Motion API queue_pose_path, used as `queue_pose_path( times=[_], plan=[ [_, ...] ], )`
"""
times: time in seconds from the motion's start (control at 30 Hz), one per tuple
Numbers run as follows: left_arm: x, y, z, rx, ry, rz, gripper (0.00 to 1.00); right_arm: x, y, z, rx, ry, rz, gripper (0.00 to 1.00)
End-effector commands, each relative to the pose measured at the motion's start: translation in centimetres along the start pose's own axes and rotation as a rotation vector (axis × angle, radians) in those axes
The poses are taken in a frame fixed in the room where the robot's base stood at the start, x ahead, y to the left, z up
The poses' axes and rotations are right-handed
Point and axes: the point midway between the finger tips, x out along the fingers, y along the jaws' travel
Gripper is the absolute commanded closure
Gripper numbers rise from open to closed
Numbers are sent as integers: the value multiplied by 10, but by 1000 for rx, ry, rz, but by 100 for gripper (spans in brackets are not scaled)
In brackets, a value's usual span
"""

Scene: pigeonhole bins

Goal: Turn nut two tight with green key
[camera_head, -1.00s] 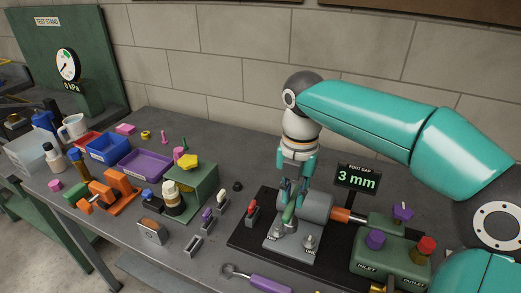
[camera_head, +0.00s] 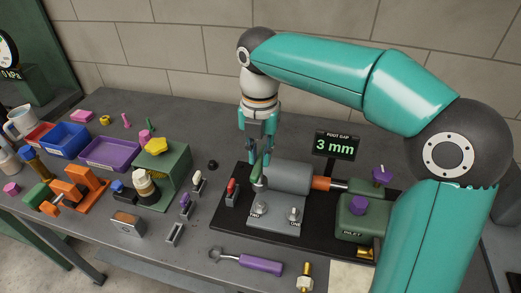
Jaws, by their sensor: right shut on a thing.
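My right gripper (camera_head: 257,155) points down over the grey motor (camera_head: 290,177) and is shut on the green key (camera_head: 257,173). The key hangs at the motor's left end, above and behind the left nut (camera_head: 262,205) on the grey foot plate (camera_head: 272,222). Its lower end is small, and I cannot tell whether it touches anything. A second nut (camera_head: 294,214) sits to the right on the plate and looks clear; its label seems to read ONE. The left nut's label is too small to read surely. My left gripper is out of view.
A display (camera_head: 335,146) reads foot gap 3 mm. A red-handled key (camera_head: 231,188) stands left of the motor, with white (camera_head: 198,180) and purple (camera_head: 185,201) ones further left. A purple-handled wrench (camera_head: 260,264) lies in front. A green pump block (camera_head: 360,220) stands right.

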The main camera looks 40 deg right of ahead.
Motion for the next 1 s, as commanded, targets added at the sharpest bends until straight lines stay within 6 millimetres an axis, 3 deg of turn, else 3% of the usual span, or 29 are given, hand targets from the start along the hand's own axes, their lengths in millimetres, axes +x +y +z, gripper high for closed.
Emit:
queue_pose_path(
  times=[0.5, 1.0],
  plan=[
    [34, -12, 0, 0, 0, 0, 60, 50, 0, 0, 1, -1, 1, 100],
    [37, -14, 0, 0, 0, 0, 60, 55, -1, 0, 2, -1, 1, 100]
  ],
)
